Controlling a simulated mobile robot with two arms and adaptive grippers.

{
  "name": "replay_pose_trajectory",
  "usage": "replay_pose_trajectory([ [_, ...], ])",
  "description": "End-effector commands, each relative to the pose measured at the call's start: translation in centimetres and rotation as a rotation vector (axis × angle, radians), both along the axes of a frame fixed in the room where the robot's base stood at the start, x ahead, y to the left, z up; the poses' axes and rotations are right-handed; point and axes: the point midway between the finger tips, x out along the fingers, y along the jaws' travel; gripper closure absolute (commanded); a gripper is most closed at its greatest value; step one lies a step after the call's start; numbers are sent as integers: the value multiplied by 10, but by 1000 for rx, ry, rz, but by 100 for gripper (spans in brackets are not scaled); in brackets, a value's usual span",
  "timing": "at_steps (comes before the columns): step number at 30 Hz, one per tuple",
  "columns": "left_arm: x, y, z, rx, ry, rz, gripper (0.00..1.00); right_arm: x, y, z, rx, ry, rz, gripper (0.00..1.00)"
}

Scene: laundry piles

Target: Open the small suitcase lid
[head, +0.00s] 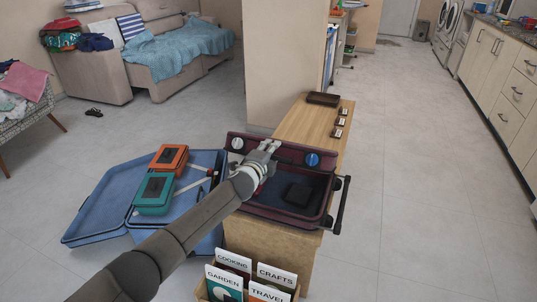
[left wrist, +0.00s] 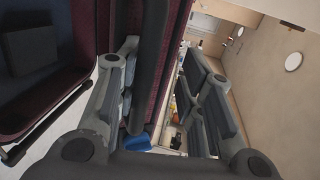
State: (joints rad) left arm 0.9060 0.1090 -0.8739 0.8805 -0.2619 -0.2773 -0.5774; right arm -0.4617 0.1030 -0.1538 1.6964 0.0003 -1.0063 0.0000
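The small maroon suitcase (head: 285,215) sits on the wooden bench, with a dark blue interior and a black item (head: 298,194) inside. Its lid (head: 289,151) is raised at the far side, with a white disc and a blue disc on it. My left gripper (head: 268,148) is at the lid, near its middle. In the left wrist view my left gripper (left wrist: 160,60) has its fingers wide apart, and the maroon lid edge (left wrist: 173,30) runs between them. I cannot tell whether a finger touches it. My right gripper is not in view.
An open blue case (head: 95,208) with orange (head: 169,157) and teal (head: 153,193) boxes is left of the bench (head: 312,123). A holder with labelled cards (head: 268,293) stands in front. A dark tray (head: 323,99) lies at the bench's far end. The floor to the right is clear.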

Motion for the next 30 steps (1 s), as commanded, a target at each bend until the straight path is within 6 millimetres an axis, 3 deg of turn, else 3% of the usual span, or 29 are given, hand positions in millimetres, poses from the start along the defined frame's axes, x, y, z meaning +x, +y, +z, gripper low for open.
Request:
replay_pose_trajectory([
  [8,-12,5,4,0,-4,1,65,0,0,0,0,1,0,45],
  [30,-91,30,18,0,0,-1,65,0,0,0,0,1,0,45],
])
